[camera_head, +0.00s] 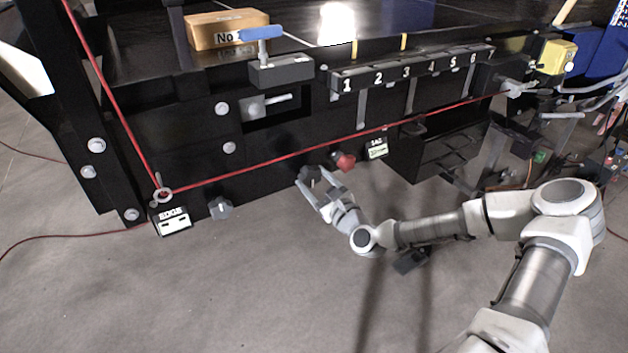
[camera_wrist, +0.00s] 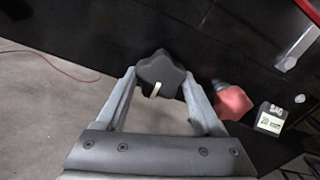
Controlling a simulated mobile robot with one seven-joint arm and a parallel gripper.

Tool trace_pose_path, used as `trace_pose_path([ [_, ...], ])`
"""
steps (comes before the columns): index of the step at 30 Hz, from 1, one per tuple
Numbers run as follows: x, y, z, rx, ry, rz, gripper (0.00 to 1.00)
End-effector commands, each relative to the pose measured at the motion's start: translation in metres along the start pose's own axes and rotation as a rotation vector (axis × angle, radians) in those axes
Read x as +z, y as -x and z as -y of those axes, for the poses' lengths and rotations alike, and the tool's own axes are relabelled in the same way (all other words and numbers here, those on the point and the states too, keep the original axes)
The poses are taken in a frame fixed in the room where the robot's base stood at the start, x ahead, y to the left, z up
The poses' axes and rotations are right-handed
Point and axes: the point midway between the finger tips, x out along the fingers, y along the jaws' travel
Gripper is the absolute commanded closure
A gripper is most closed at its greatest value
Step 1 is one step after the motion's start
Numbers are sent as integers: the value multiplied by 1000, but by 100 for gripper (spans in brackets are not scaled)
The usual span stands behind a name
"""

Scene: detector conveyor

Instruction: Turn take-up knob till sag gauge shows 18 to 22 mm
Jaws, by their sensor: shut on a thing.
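A black lobed knob (camera_wrist: 160,75) with a pale pointer mark sits on the dark side of the conveyor. My gripper (camera_wrist: 162,92) has one finger on each side of it and is shut on it; in the head view the same knob (camera_head: 309,174) shows between the fingertips of my gripper (camera_head: 312,178). A red lobed knob (camera_head: 345,161) is just right of it, also in the wrist view (camera_wrist: 232,102). The sag gauge (camera_head: 377,150), a small box labelled SAG with a greenish display, is further right and also in the wrist view (camera_wrist: 271,118). Its reading is too small to make out.
Another black knob (camera_head: 220,208) and a box labelled EDGE (camera_head: 172,221) are at the left. A red cord (camera_head: 270,162) runs along the conveyor side above the knobs. A cardboard box (camera_head: 228,30) lies on the belt. The floor in front is mostly clear.

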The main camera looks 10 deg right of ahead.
Motion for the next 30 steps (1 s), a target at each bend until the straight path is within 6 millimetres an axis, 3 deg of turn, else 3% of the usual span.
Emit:
trace_pose_path([
  [4,1,-1,2,-4,2,3,87],
  [5,1,-1,2,-4,2,3,26],
  [9,1,0,1,-3,2,2,1],
  [20,0,4,1,-1,1,-1,1],
  [23,-1,13,1,-2,0,-2,1],
  [30,0,60,2,-4,-1,-2,1],
])
